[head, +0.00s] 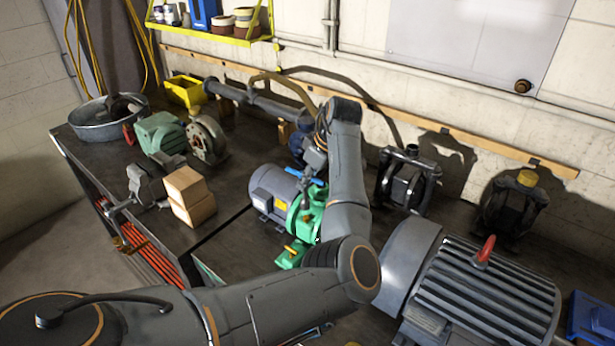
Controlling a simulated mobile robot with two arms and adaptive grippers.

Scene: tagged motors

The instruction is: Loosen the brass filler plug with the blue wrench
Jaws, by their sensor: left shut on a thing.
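My left arm reaches in from the left, and my left gripper (313,172) hangs above the small motor-pump unit. It is shut on the blue wrench (296,172), which shows as a short blue bar over the top of the green pump (303,222). The pump is joined to a grey-blue motor (270,190) with a yellow tag. I cannot tell whether the wrench touches the plug. My right gripper is not in view.
A large grey motor (480,290) with a red-topped part stands at the right front. Two dark pumps (406,182) (512,205) stand near the wall. Wooden blocks (188,197), a vise (145,188) and a green machine (160,135) are at the left. Dark bench between blocks and pump is clear.

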